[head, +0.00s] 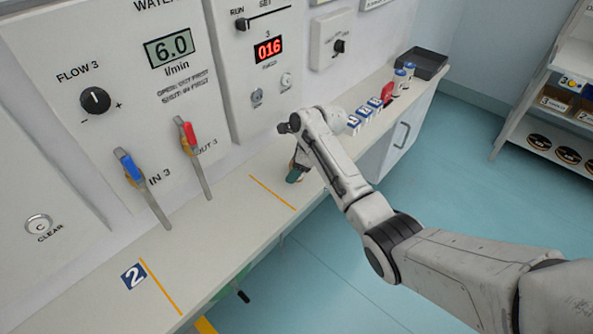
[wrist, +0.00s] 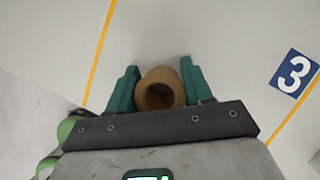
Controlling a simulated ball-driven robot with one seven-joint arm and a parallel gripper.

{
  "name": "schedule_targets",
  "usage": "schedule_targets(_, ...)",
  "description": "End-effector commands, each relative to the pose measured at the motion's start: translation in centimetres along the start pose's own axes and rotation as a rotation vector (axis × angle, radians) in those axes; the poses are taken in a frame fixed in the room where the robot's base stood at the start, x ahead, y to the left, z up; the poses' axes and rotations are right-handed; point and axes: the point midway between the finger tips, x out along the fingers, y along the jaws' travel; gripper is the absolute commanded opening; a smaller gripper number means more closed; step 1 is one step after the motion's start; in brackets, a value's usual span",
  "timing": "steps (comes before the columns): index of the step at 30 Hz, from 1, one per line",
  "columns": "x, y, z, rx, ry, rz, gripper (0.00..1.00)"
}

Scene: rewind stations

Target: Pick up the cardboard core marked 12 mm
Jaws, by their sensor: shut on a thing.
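A brown cardboard core (wrist: 160,74) stands between the teal fingers of my gripper (wrist: 158,80) in the wrist view, with its round open end facing the camera. The fingers touch it on its left and right sides, so my gripper is shut on it. No 12 mm marking can be read on it. In the head view my gripper (head: 296,175) is low over the pale bench, near an orange line. There the arm and fingers hide the core. I cannot tell whether the core still touches the bench.
Blue-topped items (head: 362,114), a red item (head: 387,91) and a dark tray (head: 423,63) stand farther along. Panels with hose valves (head: 130,168) rise behind.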

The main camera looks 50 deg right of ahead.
Motion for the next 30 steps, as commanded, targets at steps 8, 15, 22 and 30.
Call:
schedule_targets(8,0.0,0.0,0.0,0.000,0.000,0.000,0.20)
schedule_targets(15,-0.4,0.0,0.2,-0.001,-0.001,0.000,0.20)
schedule_targets(22,-2.8,-0.1,1.3,-0.002,-0.002,-0.003,0.20)
schedule_targets(30,-8.5,2.3,0.3,-0.002,-0.004,-0.004,0.20)
